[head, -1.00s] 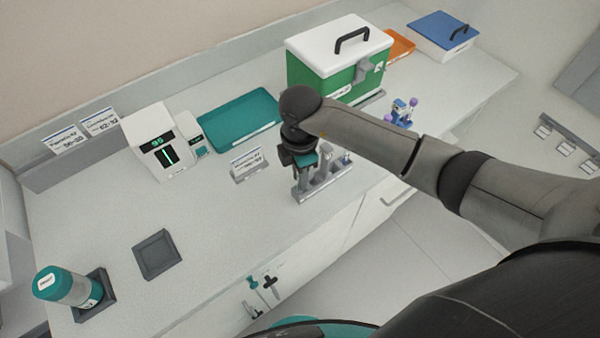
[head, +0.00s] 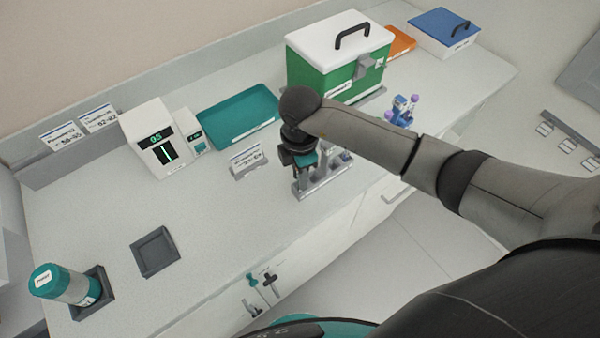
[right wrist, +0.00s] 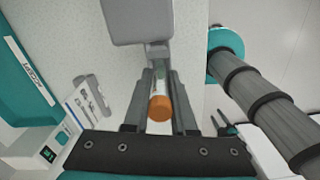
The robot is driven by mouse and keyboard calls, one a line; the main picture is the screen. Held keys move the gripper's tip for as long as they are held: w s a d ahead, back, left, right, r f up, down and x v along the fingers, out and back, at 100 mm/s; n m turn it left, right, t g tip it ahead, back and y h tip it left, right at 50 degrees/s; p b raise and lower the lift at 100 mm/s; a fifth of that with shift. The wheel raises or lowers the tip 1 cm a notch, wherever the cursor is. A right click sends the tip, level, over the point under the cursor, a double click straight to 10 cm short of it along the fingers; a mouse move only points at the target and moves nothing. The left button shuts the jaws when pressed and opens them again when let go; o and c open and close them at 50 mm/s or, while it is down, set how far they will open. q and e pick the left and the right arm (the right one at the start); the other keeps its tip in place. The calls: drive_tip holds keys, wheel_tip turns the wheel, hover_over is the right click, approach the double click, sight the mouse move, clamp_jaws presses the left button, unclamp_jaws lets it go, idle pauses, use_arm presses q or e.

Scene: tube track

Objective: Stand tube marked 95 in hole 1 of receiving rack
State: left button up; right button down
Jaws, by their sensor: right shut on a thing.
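My right gripper (head: 304,160) is at the grey rack (head: 325,184) near the front edge of the counter, pointing down. In the right wrist view the fingers are shut on a tube with an orange cap (right wrist: 160,107). The tube's pale body shows beyond the cap; its number is not readable. My arm and gripper cover part of the rack, so I cannot tell which hole is below the tube or whether the tube is in one. My left gripper is not in view.
A small card (head: 247,159) stands left of the rack. A white device (head: 157,140) with a lit display, a teal tray (head: 238,122) and a green box (head: 338,75) stand behind. Purple-capped tubes (head: 402,110) stand to the right.

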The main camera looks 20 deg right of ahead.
drive_tip(key=c, duration=0.7)
unclamp_jaws()
drive_tip(key=shift+o, duration=0.2)
wheel_tip(320, 180, up, 15)
drive_tip(key=shift+r, duration=0.15)
idle(0.5)
